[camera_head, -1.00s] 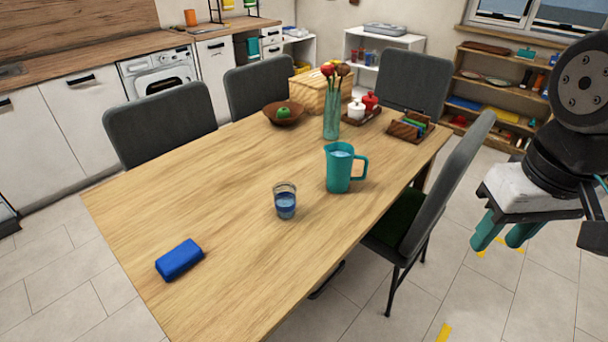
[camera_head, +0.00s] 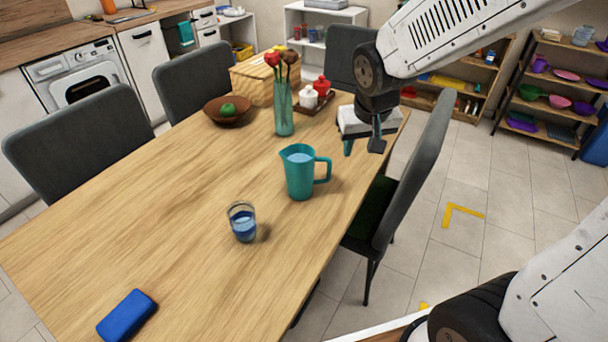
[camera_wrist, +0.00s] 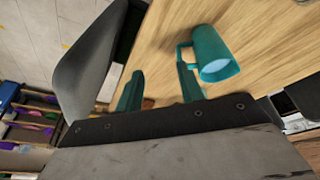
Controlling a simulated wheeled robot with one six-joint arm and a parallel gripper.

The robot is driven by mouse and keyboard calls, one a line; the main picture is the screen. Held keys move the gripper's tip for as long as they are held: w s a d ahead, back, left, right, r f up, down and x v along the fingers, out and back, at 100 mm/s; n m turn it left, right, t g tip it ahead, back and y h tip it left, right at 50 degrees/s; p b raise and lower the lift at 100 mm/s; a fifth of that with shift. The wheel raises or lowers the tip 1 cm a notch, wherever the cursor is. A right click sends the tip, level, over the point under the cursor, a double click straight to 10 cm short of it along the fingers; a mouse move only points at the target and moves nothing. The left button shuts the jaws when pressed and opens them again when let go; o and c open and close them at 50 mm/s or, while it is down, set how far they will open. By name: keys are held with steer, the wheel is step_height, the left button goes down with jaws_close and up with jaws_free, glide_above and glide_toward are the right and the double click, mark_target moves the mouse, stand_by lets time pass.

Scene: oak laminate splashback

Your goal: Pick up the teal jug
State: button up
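The teal jug (camera_head: 299,176) stands upright on the wooden table (camera_head: 150,215), with its handle to the right and pale blue liquid inside. My gripper (camera_head: 349,147) hangs above the table's right side, behind and to the right of the jug, apart from it. In the wrist view the jug (camera_wrist: 214,50) is at upper right, its handle pointing left. My gripper (camera_wrist: 157,84) shows there with two teal fingers spread and nothing visible between them. The right finger appears just below the handle in the picture.
A glass of blue liquid (camera_head: 242,224) stands in front of the jug. A vase with flowers (camera_head: 284,110) stands behind it. A grey chair (camera_head: 415,185) is close at the table's right edge. A blue block (camera_head: 127,315) lies at front left, with bare tabletop between.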

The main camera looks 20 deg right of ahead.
glide_above(330, 166)
steer(key=s, duration=0.3)
step_height(330, 166, down, 8)
steer(key=shift+t+y, duration=0.3)
steer(key=shift+t, duration=0.2)
steer(key=x, duration=0.7)
steer(key=shift+w+f, duration=0.15)
steer(key=shift+w, duration=0.05)
jaws_close()
